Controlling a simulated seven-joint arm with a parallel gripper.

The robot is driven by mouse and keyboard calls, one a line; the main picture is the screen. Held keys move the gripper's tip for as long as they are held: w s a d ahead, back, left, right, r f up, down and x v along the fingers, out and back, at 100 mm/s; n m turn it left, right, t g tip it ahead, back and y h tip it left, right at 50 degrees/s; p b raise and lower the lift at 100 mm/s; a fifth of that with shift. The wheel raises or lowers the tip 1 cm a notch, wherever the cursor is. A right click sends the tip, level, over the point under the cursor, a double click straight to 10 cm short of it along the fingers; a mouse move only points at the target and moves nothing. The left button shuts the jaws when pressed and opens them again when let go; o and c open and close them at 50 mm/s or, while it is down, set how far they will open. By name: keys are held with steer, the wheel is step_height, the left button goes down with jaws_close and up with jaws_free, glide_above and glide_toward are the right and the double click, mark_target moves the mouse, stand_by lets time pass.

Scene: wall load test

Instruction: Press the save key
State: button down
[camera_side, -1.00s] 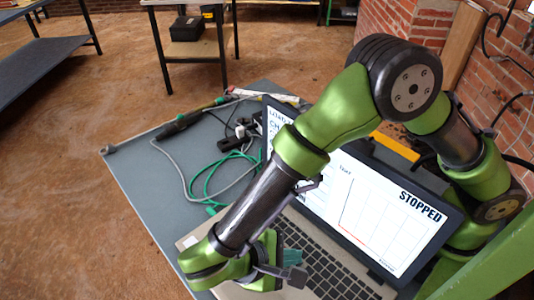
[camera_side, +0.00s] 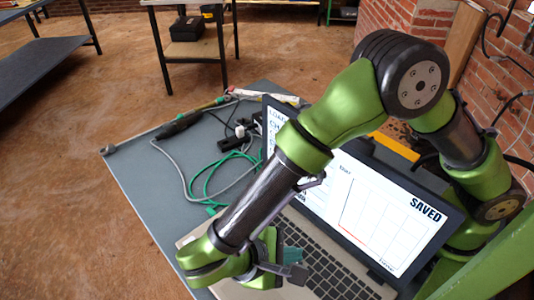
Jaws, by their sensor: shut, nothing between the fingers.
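An open laptop stands on the grey table, and its screen (camera_side: 395,215) shows a graph with a red and dark line and the word "SAVED" at the upper right. Its keyboard (camera_side: 335,268) lies in front of the screen. The save key cannot be made out; my arm hides the left part of the keyboard and of the screen. My gripper (camera_side: 294,272) is over the keyboard, close to the keys, pointing down. It is shut and empty. I cannot tell whether its fingertips touch a key.
Green and grey cables (camera_side: 205,185), plugs and a dark tool (camera_side: 180,126) lie on the table (camera_side: 140,172) left of the laptop. A brick wall is at the right. Other benches stand at the back, with open floor between.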

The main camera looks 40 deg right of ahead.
steer(key=shift+r, duration=0.1)
steer(key=shift+r, duration=2.5)
